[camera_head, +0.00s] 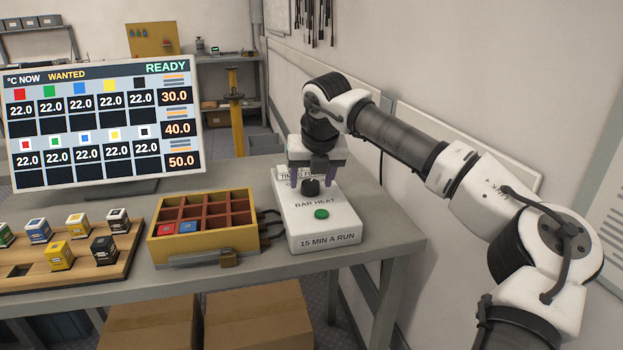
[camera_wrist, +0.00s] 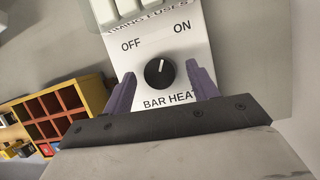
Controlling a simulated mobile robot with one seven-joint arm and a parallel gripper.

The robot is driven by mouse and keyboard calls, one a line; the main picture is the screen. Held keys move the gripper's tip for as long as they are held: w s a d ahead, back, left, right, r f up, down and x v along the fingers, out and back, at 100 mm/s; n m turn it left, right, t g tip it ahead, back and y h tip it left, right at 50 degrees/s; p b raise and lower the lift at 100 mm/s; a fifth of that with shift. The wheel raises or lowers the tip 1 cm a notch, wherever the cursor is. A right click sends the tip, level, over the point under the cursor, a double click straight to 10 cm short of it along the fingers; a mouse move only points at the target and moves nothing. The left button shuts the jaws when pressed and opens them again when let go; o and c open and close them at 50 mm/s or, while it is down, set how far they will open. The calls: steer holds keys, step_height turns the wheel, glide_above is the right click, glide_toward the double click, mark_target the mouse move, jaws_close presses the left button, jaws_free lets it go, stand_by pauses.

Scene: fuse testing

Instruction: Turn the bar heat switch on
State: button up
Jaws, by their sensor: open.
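The bar heat switch is a round black knob (camera_head: 311,187) on a white box (camera_head: 322,217) marked BAR HEAT and 15 MIN A RUN. In the wrist view the knob (camera_wrist: 158,74) has a white pointer line. The line points up and slightly right, between the words OFF and ON. My gripper (camera_wrist: 161,80) is open above the box, pointing down. Its two purple fingers stand on either side of the knob with a gap on each side. In the head view my gripper (camera_head: 310,182) partly hides the top lettering of the box.
A green button (camera_head: 321,214) sits on the box below the knob. A yellow tray (camera_head: 163,246) with red compartments stands close on the left, with dark loops between. A wooden fuse rack (camera_head: 118,272) and a monitor (camera_head: 100,120) reading READY stand further left. The wall is at right.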

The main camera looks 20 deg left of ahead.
steer(key=v, duration=1.3)
steer(key=shift+r, duration=0.15)
steer(key=shift+a, duration=0.1)
